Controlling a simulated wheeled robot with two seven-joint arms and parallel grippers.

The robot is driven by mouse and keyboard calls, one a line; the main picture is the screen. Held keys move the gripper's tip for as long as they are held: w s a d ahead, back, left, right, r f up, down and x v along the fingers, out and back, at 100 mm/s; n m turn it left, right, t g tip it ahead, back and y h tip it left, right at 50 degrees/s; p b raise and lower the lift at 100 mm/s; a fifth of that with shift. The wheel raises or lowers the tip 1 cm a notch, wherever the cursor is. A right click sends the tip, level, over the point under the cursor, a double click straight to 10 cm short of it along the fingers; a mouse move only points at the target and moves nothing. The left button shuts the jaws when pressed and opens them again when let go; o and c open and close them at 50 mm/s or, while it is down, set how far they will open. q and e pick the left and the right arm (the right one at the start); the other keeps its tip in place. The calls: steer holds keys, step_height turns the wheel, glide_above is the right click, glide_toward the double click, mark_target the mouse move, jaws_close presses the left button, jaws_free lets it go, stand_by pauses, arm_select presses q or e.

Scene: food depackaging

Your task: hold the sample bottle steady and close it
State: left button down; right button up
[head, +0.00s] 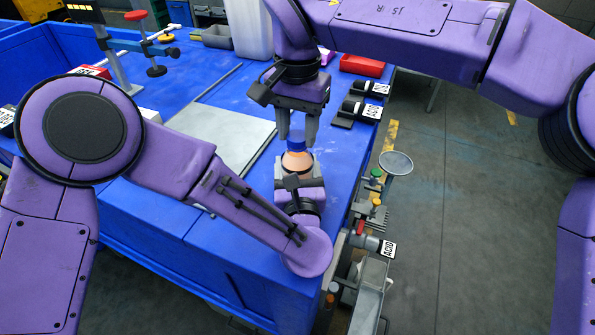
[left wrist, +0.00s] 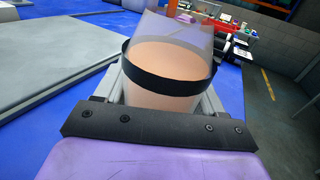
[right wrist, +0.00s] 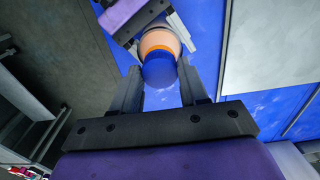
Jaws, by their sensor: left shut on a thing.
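The sample bottle (head: 297,162) has peach-coloured contents and stands upright near the table's right edge. In the left wrist view the bottle (left wrist: 168,75) shows a clear upper part and a black band. My left gripper (head: 295,172) is shut around its body. A blue cap (head: 297,142) sits at the bottle's top; I cannot tell how tightly it is on. The cap also shows in the right wrist view (right wrist: 160,71), with an orange ring behind it. My right gripper (head: 296,136) points down from above, open, its fingers on either side of the cap.
A grey flat panel (head: 222,135) lies on the blue table (head: 222,88) left of the bottle. Small coloured items (head: 376,185) stand along the right side.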

steer(key=c, duration=0.3)
